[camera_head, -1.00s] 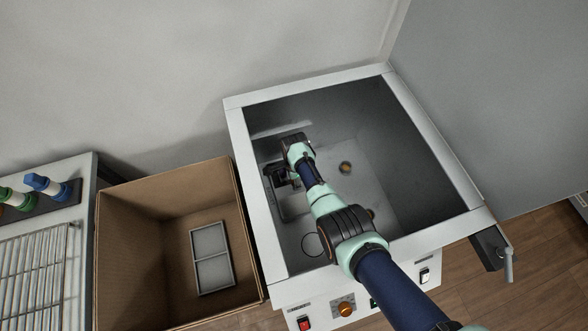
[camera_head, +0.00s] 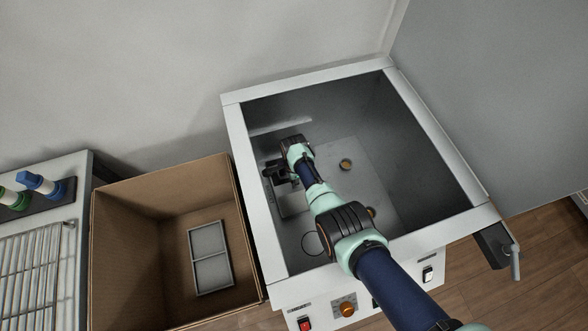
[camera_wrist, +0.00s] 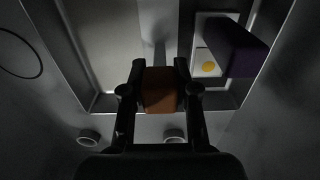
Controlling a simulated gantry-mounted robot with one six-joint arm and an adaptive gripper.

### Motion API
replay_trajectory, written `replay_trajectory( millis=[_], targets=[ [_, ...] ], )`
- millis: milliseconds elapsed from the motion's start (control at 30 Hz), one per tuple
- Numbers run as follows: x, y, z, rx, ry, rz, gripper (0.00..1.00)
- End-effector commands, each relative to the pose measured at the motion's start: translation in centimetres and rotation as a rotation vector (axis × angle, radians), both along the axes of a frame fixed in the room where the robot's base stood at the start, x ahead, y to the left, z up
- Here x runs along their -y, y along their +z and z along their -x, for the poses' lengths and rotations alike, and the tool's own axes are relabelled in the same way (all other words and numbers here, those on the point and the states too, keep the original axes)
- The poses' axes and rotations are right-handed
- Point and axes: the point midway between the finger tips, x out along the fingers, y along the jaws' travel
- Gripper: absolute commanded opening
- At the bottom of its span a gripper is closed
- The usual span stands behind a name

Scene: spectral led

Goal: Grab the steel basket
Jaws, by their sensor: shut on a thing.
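My gripper (camera_head: 277,173) is inside the open tank, near its left wall. In the wrist view its fingers (camera_wrist: 160,70) are closed on the two sides of a brown-orange block (camera_wrist: 160,92). I cannot tell whether this block is a handle of the steel basket. A grey metal rim (camera_wrist: 70,55) surrounds the area below the fingers in the wrist view; it may be the basket or the tank interior. In the head view my arm covers part of this area, and no basket stands out clearly there.
The tank's pale rim (camera_head: 232,150) surrounds the arm. A cardboard box (camera_head: 128,240) stands left of it with a grey divided frame (camera_head: 210,257) inside. A wire rack (camera_head: 32,265) lies at far left. A grey panel (camera_head: 510,100) rises at the right.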

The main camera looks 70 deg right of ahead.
Motion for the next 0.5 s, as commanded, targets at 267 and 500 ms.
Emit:
replay_trajectory(
  millis=[267, 500],
  targets=[
    [0.1, 0.3, -0.1, 0.001, 0.0, 0.002, 0.0],
    [0.1, 3.3, -0.1, 0.002, 0.0, 0.002, 0.0]
  ],
)
